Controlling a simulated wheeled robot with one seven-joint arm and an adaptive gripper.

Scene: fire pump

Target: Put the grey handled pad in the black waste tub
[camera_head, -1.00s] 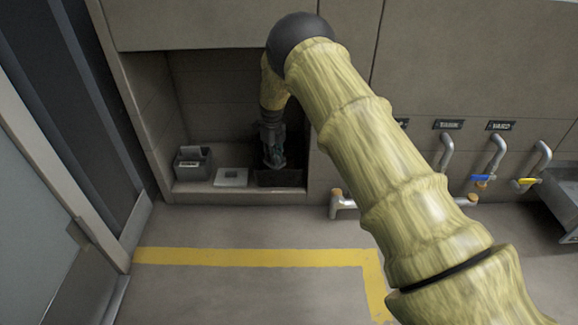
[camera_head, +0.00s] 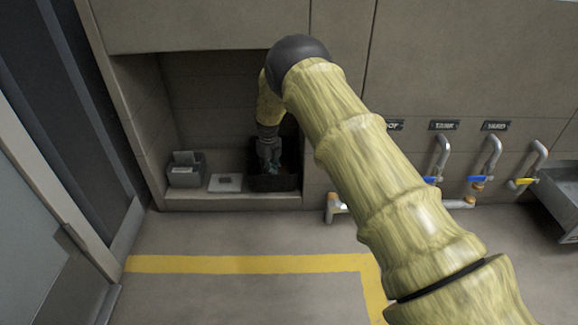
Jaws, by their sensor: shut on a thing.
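The black waste tub (camera_head: 285,183) is in the low wall recess, at its right end. My gripper (camera_head: 269,170) points down at the tub, with its fingertips at or inside the opening. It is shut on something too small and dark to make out. The tub's dark shape reaches up behind my gripper, and I cannot tell whether the tub is tilted. A flat light-grey square piece (camera_head: 226,183) lies on the recess floor left of the tub. I cannot make out a handle on it.
A grey open box (camera_head: 185,171) with a pale thing in it stands at the recess's left end. Pipes with blue and yellow valve handles (camera_head: 524,181) line the wall at right. A yellow floor line (camera_head: 240,264) crosses clear floor in front.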

